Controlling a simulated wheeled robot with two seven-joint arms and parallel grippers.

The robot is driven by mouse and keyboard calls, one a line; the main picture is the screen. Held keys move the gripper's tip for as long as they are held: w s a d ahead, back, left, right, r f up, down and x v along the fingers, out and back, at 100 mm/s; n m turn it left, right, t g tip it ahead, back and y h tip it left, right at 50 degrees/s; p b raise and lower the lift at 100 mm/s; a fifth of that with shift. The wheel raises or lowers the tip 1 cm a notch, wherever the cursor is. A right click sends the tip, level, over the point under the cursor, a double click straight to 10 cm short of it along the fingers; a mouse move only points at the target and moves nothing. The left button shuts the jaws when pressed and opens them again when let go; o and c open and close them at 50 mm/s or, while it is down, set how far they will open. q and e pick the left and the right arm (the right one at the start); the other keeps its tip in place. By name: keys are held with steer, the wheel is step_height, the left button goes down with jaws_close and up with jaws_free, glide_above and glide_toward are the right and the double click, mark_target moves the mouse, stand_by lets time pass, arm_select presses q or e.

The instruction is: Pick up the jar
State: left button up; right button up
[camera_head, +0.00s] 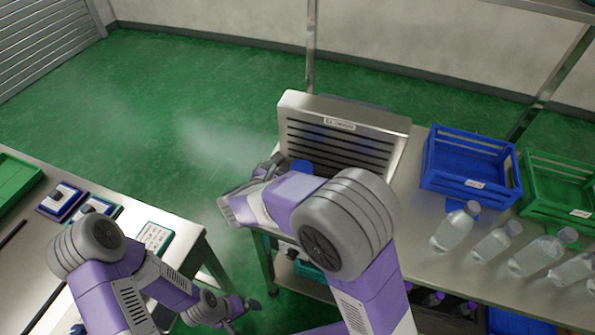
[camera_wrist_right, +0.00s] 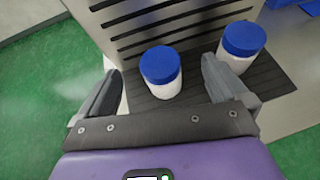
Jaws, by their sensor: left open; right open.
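Two white jars with blue lids stand upright on the dark ribbed bed of the applicator in the right wrist view. The nearer jar (camera_wrist_right: 162,72) is between the spread fingers of my right gripper (camera_wrist_right: 160,66), with gaps visible on both sides. The other jar (camera_wrist_right: 243,45) stands to the right, just past the right finger. In the head view, one blue lid (camera_head: 301,166) shows behind my right arm; I cannot tell which jar it belongs to. My right gripper (camera_head: 268,166) is open there, partly hidden by its arm. My left gripper (camera_head: 240,306) is open, low beside the left table.
The applicator's slotted metal panel (camera_head: 340,135) stands behind the jars. A blue crate (camera_head: 470,170), a green crate (camera_head: 560,187) and several clear bottles (camera_head: 455,228) stand to the right. The left table (camera_head: 110,255) holds small boxes. Green floor (camera_head: 190,110) lies open between.

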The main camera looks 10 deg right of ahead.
step_height(320, 180, down, 6)
steer(key=b, duration=0.5)
steer(key=shift+r, duration=0.15)
steer(key=shift+w+d, duration=0.1)
steer(key=shift+d, duration=0.05)
steer(key=b+x, duration=0.2)
steer(key=x, duration=0.5)
steer(key=shift+w+b, duration=0.35)
steer(key=c, duration=1.2)
